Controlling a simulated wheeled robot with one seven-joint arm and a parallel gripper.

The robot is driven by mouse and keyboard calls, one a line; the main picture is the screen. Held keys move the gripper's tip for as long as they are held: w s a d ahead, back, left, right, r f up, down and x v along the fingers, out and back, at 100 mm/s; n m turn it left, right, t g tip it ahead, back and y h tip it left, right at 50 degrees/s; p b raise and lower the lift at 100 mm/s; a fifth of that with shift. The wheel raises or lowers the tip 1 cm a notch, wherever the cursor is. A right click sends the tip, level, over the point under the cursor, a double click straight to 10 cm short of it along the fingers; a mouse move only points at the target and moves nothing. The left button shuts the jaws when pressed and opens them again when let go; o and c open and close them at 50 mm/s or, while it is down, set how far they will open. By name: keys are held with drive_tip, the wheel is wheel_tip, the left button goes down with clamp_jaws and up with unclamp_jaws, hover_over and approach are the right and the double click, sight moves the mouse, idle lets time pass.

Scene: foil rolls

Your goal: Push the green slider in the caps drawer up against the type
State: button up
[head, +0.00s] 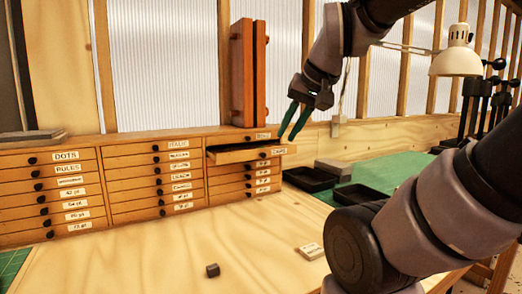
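One drawer (236,156) in the right column of the cabinet is pulled out, second from the top. Its front carries a label (278,152) too small to read surely, perhaps the caps label. The green slider and the type cannot be made out; the drawer's inside shows only as a thin dark strip at this low angle. My gripper (287,137) points down over the right end of the open drawer's front, its two teal fingers apart with nothing seen between them. Whether the fingertips are above the drawer or behind its front edge I cannot tell.
Closed labelled drawers (160,180) fill the cabinet. Tall reddish-brown wooden pieces (242,75) stand on its top. Black trays (311,179) lie right of it on a green mat (395,172). A small dark block (212,270) and a pale labelled block (311,251) lie on the bench.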

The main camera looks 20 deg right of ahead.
drive_tip(key=shift+w+r, duration=0.15)
drive_tip(key=shift+w, duration=0.2)
clamp_jaws()
drive_tip(key=w+a+f+n+g+h, duration=0.1)
drive_tip(key=w+a+f+n+h, duration=0.1)
drive_tip(key=w, duration=0.9)
drive_tip(key=w+a+f+n+h, duration=0.1)
drive_tip(key=w+h, duration=0.2)
drive_tip(key=w, duration=0.8)
drive_tip(key=w+a+f+n+g+h, duration=0.1)
drive_tip(key=w+a+f+n+h, duration=0.1)
drive_tip(key=w, duration=0.9)
drive_tip(key=x, duration=0.9)
drive_tip(key=shift+w+d, duration=0.3)
drive_tip(key=shift+w, duration=0.25)
drive_tip(key=d, duration=0.2)
drive_tip(key=shift+w+d, duration=0.25)
drive_tip(key=shift+w+d+f, duration=0.1)
drive_tip(key=shift+w+d, duration=0.05)
drive_tip(key=shift+d, duration=0.55)
